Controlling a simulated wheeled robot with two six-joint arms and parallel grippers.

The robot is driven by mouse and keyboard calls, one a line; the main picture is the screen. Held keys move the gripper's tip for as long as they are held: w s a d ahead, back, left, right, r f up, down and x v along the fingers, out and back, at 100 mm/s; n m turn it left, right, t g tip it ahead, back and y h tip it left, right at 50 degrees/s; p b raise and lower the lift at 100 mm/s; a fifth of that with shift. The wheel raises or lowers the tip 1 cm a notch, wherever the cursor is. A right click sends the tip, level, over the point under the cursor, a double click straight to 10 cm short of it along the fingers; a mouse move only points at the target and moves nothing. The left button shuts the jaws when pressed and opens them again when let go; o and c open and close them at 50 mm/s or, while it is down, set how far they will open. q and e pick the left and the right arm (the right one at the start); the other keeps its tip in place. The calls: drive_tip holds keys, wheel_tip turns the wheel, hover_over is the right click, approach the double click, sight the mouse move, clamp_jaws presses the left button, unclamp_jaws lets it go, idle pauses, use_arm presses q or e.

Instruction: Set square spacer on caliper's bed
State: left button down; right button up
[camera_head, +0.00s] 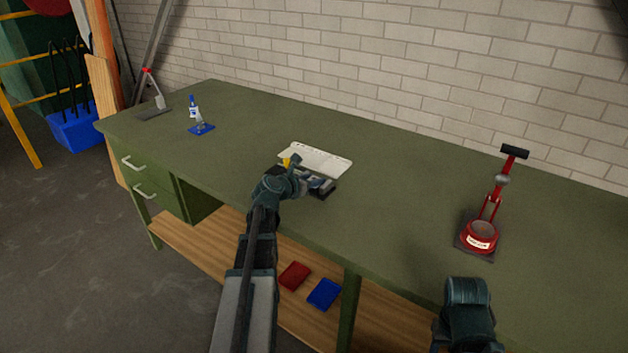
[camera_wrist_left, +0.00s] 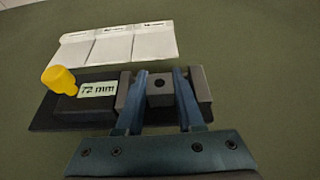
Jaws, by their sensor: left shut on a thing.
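The caliper (camera_wrist_left: 65,112) lies on the green bench, a dark fixture with a yellow knob (camera_wrist_left: 60,78) at its left end and a label reading "72 mm". The square spacer (camera_wrist_left: 161,99), a small dark block with a round hole, sits between the caliper's jaws in the left wrist view. My left gripper (camera_wrist_left: 160,98) is shut on the spacer, one finger on each side. I cannot tell whether the spacer touches the bed. In the head view my left gripper (camera_head: 318,184) is over the caliper and partly hides it. My right gripper (camera_head: 466,318) is low at the right, its fingers unclear.
A white three-part tray (camera_head: 318,159) lies just behind the caliper. A red stand (camera_head: 480,236) is at the right; a blue device (camera_head: 201,128) and a grey device (camera_head: 153,110) are at the far left. Red and blue boxes lie on the lower shelf.

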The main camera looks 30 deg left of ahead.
use_arm(q)
drive_tip(key=shift+c, duration=2.2)
unclamp_jaws()
drive_tip(key=p+v, duration=0.5)
drive_tip(key=v, duration=0.8)
drive_tip(key=shift+s+r, duration=0.15)
drive_tip(key=shift+s, duration=0.25)
